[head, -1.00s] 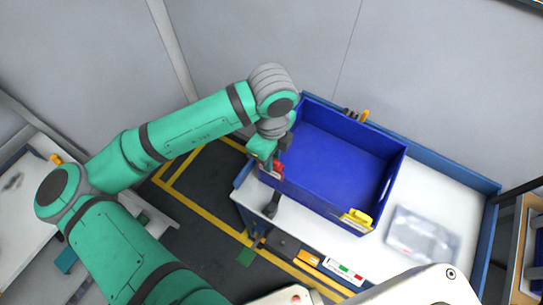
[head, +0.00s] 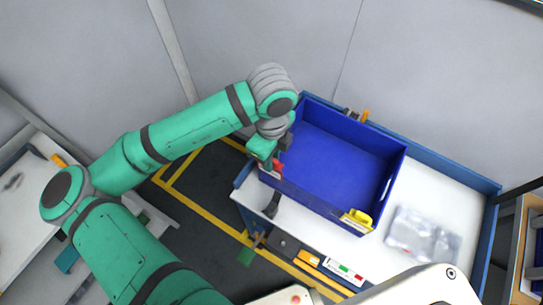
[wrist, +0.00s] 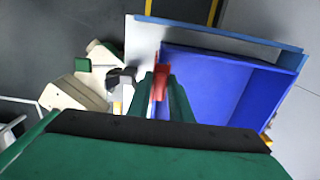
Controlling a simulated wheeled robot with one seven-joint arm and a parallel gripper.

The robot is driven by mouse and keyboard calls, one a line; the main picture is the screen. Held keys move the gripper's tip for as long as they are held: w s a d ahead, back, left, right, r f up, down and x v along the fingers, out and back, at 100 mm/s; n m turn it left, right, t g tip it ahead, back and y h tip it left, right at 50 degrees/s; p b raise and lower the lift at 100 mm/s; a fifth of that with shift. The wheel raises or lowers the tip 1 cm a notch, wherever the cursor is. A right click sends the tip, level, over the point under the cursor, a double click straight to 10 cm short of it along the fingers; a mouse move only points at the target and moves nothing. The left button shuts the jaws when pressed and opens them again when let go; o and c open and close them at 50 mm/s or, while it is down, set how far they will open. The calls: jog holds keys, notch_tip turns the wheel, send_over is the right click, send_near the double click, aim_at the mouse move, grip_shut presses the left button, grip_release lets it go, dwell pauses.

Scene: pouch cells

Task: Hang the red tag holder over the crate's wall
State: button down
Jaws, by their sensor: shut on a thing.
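The blue crate (head: 345,152) stands on the white-topped bench. The red tag holder (head: 276,169) is at the crate's near-left wall, by its left corner; it also shows as a red strip in the wrist view (wrist: 161,82). My gripper (wrist: 167,84) is shut on the red holder, with a green finger on either side of it. In the wrist view the holder lies along the crate wall's edge. I cannot tell whether it straddles the wall, because the fingers hide its lower part. A yellow tag holder (head: 356,218) sits on the same wall near the right corner.
The white bench top (head: 450,205) carries a clear plastic packet (head: 422,236) right of the crate. A dark clamp-like item (head: 272,205) lies at the bench's front edge. An orange-handled item (head: 364,116) stands behind the crate. The crate's inside looks empty.

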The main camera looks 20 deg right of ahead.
jog(key=shift+f, duration=1.85)
jog(key=c, duration=1.5)
grip_release()
notch_tip(320, 180, up, 11)
jog(key=shift+f, duration=0.1)
jog(key=shift+d, duration=0.1)
